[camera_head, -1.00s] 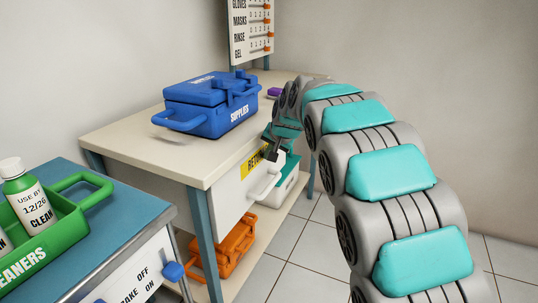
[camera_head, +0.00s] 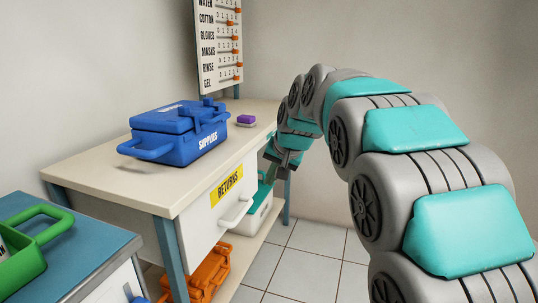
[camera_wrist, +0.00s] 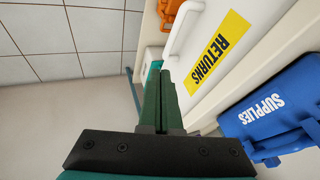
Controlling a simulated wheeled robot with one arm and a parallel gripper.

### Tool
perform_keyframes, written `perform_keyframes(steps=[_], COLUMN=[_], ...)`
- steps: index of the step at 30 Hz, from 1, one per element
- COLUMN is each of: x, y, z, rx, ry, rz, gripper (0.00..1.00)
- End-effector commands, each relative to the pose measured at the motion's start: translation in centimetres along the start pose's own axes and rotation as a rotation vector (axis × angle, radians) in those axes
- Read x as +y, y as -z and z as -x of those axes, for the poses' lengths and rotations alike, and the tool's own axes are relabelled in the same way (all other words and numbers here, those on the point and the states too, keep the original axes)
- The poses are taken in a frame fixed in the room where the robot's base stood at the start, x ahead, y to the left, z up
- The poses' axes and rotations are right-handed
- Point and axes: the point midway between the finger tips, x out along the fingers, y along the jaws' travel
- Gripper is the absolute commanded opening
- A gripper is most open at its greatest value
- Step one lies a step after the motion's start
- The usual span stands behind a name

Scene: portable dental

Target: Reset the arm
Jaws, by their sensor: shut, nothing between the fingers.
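My gripper (camera_head: 270,177) is at the end of my grey and teal arm, in front of the cream table's right part in the head view. In the wrist view my gripper (camera_wrist: 162,75) shows two dark green fingers pressed together with nothing between them. It hangs in the air near the white drawer (camera_head: 206,214) with the yellow RETURNS label (camera_head: 227,186). The drawer's white handle (camera_head: 237,213) is left of the gripper and looks apart from it. The drawer looks shut.
A blue SUPPLIES case (camera_head: 180,135) and a purple block (camera_head: 246,119) sit on the cream table (camera_head: 105,170). An orange case (camera_head: 205,274) and a white-and-teal case (camera_head: 258,212) are below. A blue cart (camera_head: 95,240) holds a green caddy (camera_head: 35,250). Tiled floor (camera_head: 330,255) lies clear at right.

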Motion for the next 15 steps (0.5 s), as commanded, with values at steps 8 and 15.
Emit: perform_keyframes(steps=[8, 15], x=[10.3, 18.2], y=[-11.6, -23.8], z=[3.4, 6.2], rx=[-0.165, -0.343], ry=[-0.162, -0.27], rz=[0.034, 0.08], gripper=[0.0, 0.0])
